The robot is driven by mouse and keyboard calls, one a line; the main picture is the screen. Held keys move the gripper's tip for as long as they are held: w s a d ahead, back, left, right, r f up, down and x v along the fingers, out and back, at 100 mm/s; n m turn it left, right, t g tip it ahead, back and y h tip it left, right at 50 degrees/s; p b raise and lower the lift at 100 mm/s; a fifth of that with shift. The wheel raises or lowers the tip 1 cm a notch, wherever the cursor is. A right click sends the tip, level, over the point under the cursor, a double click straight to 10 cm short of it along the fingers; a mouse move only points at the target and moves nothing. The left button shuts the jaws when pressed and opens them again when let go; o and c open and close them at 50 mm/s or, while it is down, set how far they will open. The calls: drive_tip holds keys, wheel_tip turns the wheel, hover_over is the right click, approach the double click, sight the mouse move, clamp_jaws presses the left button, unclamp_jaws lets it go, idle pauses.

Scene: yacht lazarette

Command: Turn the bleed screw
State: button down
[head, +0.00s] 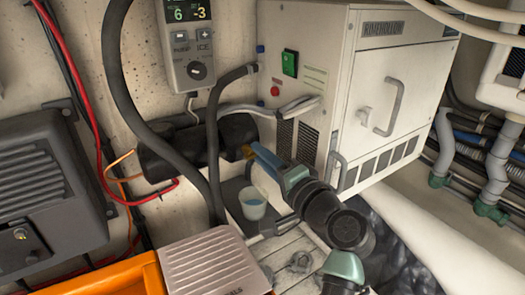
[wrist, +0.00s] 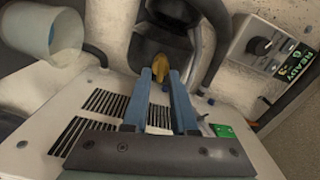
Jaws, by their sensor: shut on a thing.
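The bleed screw (head: 246,151) is a small brass-yellow piece on the right end of a dark cylindrical unit (head: 177,158) in the head view. My gripper (head: 254,150) reaches it from the lower right with its blue fingers. In the wrist view the yellow bleed screw (wrist: 159,63) lies between the two fingertips (wrist: 160,74), with the dark unit (wrist: 160,42) behind it. My gripper is shut on the bleed screw. The fingertips hide part of the screw, and I cannot tell its turned angle.
A white cabinet (head: 345,60) with a handle stands close right of my gripper. A cup with blue liquid (head: 252,203) stands just below. Dark hoses (head: 213,140) pass left of the screw. A control panel (head: 190,45) hangs above; an orange crate (head: 110,280) is at lower left.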

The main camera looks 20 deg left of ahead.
drive_tip(key=shift+m+p, duration=0.3)
drive_tip(key=shift+m, duration=0.6)
drive_tip(key=shift+f, duration=0.1)
drive_tip(key=c, duration=0.7)
unclamp_jaws()
drive_tip(key=shift+d, duration=0.15)
drive_tip(key=b+v, duration=0.4)
drive_tip(key=v, duration=0.8)
drive_tip(key=shift+s+d+b, duration=0.25)
drive_tip(key=shift+s+b, duration=0.1)
